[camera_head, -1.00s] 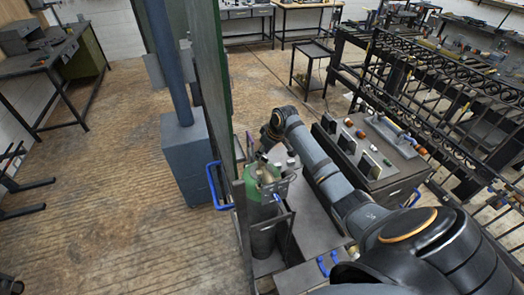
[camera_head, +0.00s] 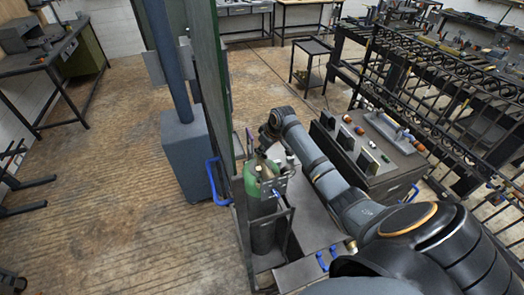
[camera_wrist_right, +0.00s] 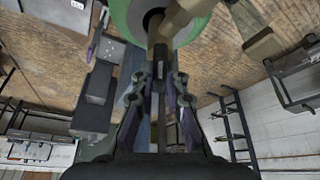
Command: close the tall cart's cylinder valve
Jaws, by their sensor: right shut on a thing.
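The tall cart (camera_head: 287,232) stands at the middle of the head view, holding a gas cylinder (camera_head: 263,232) with a green shoulder. The green shoulder (camera_wrist_right: 123,12) and a brass valve (camera_wrist_right: 165,22) show at the top of the right wrist view. My right gripper (camera_wrist_right: 160,72) is shut on the valve; its fingertips meet at the brass part. In the head view my right gripper (camera_head: 262,160) is small and partly hidden above the cylinder, so the exact contact is unclear there. My left gripper is not in view.
A tall green panel (camera_head: 206,70) and a blue-grey post base (camera_head: 186,155) stand left of the cart. A cabinet (camera_head: 375,165) with several small items is to the right, beside a black scroll gate (camera_head: 430,85).

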